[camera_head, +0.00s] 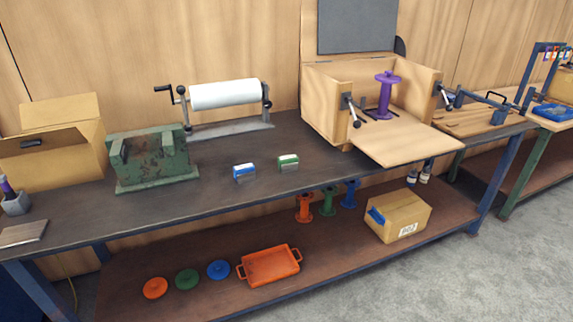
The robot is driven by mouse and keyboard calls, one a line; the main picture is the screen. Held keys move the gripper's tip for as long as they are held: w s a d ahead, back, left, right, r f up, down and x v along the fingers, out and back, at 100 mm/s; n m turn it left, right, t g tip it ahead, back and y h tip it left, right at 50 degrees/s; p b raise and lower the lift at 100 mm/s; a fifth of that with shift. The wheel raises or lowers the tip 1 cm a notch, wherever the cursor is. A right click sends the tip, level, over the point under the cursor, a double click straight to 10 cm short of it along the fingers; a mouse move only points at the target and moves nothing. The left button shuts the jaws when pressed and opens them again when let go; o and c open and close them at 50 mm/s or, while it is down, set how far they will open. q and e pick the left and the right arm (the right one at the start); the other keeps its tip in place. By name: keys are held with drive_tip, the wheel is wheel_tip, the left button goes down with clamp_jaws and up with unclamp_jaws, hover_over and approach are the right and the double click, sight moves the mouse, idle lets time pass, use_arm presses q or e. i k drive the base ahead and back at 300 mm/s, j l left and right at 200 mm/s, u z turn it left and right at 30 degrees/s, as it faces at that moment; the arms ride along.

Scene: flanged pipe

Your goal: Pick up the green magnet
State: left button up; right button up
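A small block with a green top and a pale grey lower part (288,163), which looks like the green magnet, stands on the dark workbench top (330,180). A similar block with a blue top (244,173) stands just to its left, with a gap between them. Nothing touches or covers the green one. Neither of my grippers is in view.
A green metal block fixture (152,160) and a white roll on a cranked stand (225,94) are left and behind. An open wooden box (395,146) with a purple flanged pipe (385,95) is at right. The lower shelf holds an orange tray (270,266) and a carton (398,216).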

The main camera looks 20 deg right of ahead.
sight(288, 164)
drive_tip(key=i+l, duration=0.15)
drive_tip(key=l, duration=0.25)
drive_tip(key=i+l, duration=0.1)
drive_tip(key=l, duration=0.35)
drive_tip(key=i+l, duration=0.15)
drive_tip(key=l, duration=0.25)
